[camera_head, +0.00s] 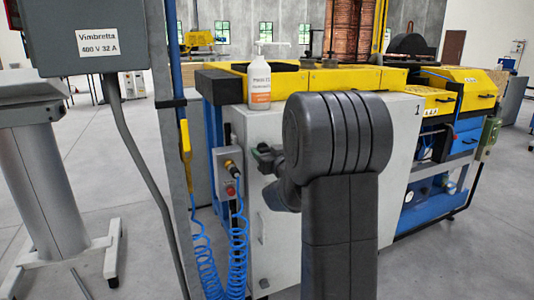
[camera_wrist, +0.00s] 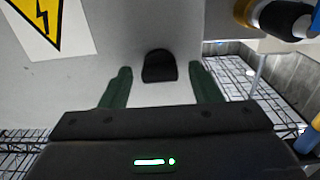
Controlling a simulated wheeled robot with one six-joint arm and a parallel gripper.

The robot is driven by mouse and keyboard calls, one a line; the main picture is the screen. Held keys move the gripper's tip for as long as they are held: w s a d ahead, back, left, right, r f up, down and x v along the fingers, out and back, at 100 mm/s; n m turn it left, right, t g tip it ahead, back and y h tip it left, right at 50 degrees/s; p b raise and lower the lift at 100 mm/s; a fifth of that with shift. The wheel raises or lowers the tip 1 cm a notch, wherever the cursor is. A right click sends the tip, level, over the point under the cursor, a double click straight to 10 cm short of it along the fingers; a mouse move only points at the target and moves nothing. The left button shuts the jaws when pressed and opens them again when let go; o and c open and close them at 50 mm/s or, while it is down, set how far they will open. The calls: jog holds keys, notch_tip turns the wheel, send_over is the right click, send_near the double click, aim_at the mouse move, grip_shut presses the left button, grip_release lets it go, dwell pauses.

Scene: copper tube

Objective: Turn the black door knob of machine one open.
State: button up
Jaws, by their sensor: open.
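The black door knob (camera_wrist: 159,65) shows in the wrist view against the pale door of machine one. My gripper (camera_wrist: 160,72) is open, with one green finger on each side of the knob. A gap shows between the knob and each finger, and the gripper is not closed on it. Machine one (camera_head: 400,170) is the white cabinet marked 1 in the head view. There my gripper (camera_head: 262,156) is at the cabinet's left side, partly behind my dark arm. I cannot make out the knob in the head view.
A control box with a red button (camera_head: 230,188) and coiled blue hoses (camera_head: 207,265) are close left of my gripper. A grey post (camera_head: 178,150) stands further left. A white bottle (camera_head: 259,80) stands on top. A yellow warning sign (camera_wrist: 43,18) is on the door.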

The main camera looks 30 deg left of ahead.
jog(key=c, duration=1)
jog(key=shift+m, duration=0.4)
jog(key=m+p, duration=0.2)
jog(key=m, duration=0.1)
jog(key=shift+r, duration=0.1)
jog(key=m+p, duration=0.2)
jog(key=m, duration=0.3)
jog(key=shift+m, duration=0.3)
jog(key=m+p, duration=0.1)
jog(key=m, duration=0.3)
jog(key=shift+p, duration=0.3)
jog(key=m+p, duration=0.1)
jog(key=m, duration=0.3)
jog(key=shift+m, duration=0.4)
